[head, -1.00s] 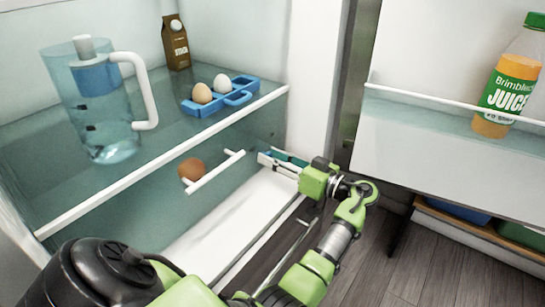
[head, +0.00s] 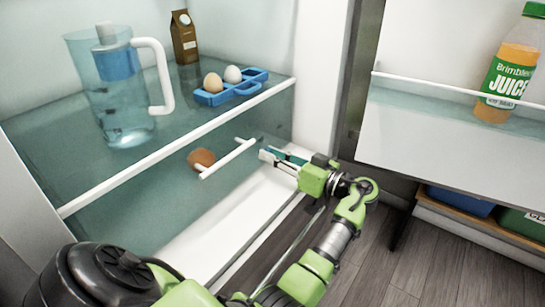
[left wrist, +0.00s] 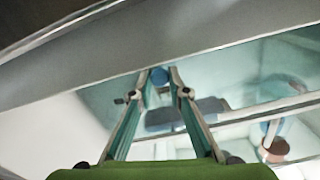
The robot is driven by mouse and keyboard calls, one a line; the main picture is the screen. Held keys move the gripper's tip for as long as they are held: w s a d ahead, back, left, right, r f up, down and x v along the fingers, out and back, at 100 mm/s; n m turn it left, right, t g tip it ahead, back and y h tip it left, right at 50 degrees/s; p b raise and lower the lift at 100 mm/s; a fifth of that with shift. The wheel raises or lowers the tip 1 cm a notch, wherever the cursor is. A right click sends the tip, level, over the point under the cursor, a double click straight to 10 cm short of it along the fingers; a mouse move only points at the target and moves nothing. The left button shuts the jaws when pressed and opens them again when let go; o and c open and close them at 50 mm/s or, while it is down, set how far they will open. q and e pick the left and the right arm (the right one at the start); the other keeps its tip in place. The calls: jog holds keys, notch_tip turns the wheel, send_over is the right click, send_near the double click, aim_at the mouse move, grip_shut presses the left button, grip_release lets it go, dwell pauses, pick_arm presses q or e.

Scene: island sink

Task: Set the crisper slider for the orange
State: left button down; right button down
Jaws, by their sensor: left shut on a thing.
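The orange (head: 200,159) lies behind the clear front of the crisper drawer (head: 150,215), left of its white bar handle (head: 228,158). My left gripper (head: 268,153) reaches to the right end of the drawer front, just right of the handle. In the left wrist view its fingertips (left wrist: 159,78) are closed on a small round blue knob (left wrist: 159,75), which looks like the crisper slider. In the head view the fingers hide this knob. Its setting cannot be read. My right gripper is not in view.
The shelf above holds a clear jug (head: 118,95), a brown carton (head: 184,37) and eggs in a blue holder (head: 230,92). The open door at right carries a juice bottle (head: 507,70). Dark wooden floor (head: 430,250) shows below the door.

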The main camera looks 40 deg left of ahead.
pick_arm(q)
jog(key=shift+s, duration=0.15)
jog(key=c, duration=2)
grip_release()
jog(key=shift+o, duration=0.5)
jog(key=shift+s, duration=0.1)
jog(key=shift+d, duration=0.2)
jog(key=d, duration=0.4)
jog(key=w+d, duration=0.1)
jog(key=d, duration=0.2)
